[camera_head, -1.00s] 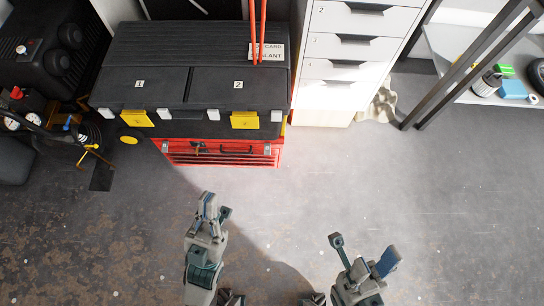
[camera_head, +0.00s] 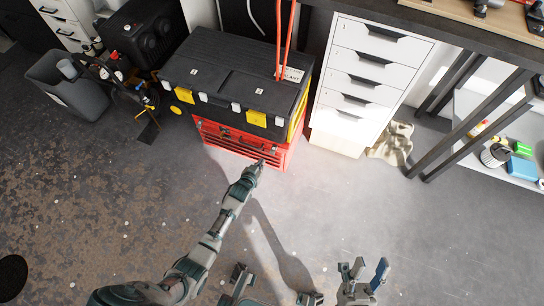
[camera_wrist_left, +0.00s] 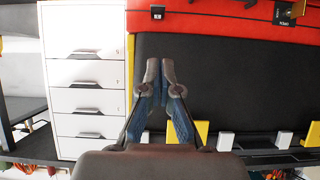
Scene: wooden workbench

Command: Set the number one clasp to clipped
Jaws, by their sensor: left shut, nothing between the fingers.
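A black toolbox (camera_head: 215,60) with lids labelled 1 and 2 stands on a red toolbox (camera_head: 235,138). A yellow clasp (camera_head: 182,95) is on its front below label 1, and another yellow clasp (camera_head: 256,119) is below label 2. I cannot tell if the clasp under 1 is clipped. My left gripper (camera_head: 259,164) is shut and empty, near the lower front of the red toolbox, apart from both yellow clasps. In the left wrist view the shut left gripper (camera_wrist_left: 160,68) is in front of the dark box. My right gripper (camera_head: 367,268) is low, open and empty.
A white drawer cabinet (camera_head: 368,70) stands right of the toolboxes. Orange-red poles (camera_head: 284,40) rise beside the black lid. A grey bin (camera_head: 70,85) and a dark machine (camera_head: 140,30) are at left. The floor in front is clear.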

